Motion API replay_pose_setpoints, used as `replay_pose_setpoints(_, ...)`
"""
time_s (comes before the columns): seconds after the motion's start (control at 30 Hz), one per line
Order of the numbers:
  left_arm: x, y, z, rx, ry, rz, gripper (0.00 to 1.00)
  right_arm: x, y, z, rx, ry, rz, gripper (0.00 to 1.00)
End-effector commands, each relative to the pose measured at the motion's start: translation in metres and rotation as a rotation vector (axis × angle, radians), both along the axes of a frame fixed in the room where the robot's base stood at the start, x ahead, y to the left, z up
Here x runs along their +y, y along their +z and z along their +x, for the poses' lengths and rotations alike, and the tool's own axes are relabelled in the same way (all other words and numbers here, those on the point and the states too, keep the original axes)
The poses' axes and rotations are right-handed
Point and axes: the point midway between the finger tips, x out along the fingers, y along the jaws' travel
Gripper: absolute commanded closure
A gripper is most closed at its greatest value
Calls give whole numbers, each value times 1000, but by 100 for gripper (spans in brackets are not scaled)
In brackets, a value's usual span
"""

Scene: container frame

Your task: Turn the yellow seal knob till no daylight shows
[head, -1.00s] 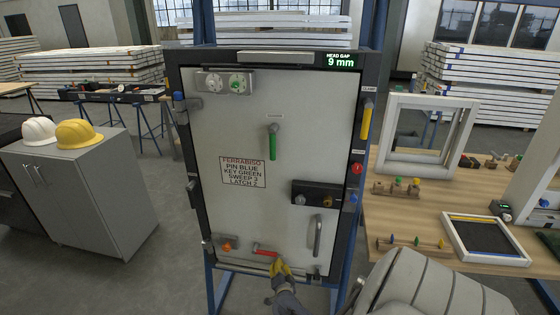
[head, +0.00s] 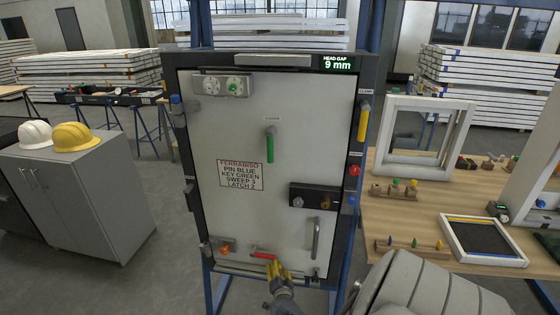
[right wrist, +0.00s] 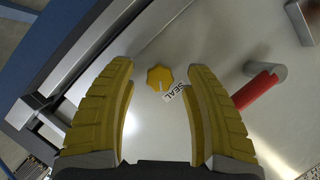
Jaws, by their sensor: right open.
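The yellow seal knob (right wrist: 160,77) shows in the right wrist view, a small lobed knob with a white mark, beside a SEAL label (right wrist: 174,93) on the pale door panel. My right gripper (head: 279,265) is at the bottom of the door (head: 235,215) in the head view. In the right wrist view its yellow fingers (right wrist: 162,85) are open, apart on either side of the knob, with nothing between them touching it. In the head view the knob is hidden behind the gripper. The display (head: 338,64) reads HEAD GAP 9 mm. My left gripper is not in view.
A red-handled lever (head: 262,255) sits just left of the gripper; it shows close by in the right wrist view (right wrist: 255,90). A grey door handle (head: 316,238) stands to the right. A wooden bench (head: 400,258) with frames is at right.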

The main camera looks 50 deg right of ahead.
Motion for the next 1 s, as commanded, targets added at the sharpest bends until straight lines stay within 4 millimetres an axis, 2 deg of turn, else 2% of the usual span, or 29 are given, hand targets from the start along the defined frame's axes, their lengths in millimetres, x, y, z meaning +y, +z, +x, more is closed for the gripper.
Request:
replay_pose_setpoints(0.6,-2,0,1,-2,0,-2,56,58,23,-61,0,-2,1,49)
replay_pose_setpoints(0.8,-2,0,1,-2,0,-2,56,72,28,-74,-1,-1,0,49)
replay_pose_setpoints(1.0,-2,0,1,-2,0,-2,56,76,30,-79,0,-1,-1,49)
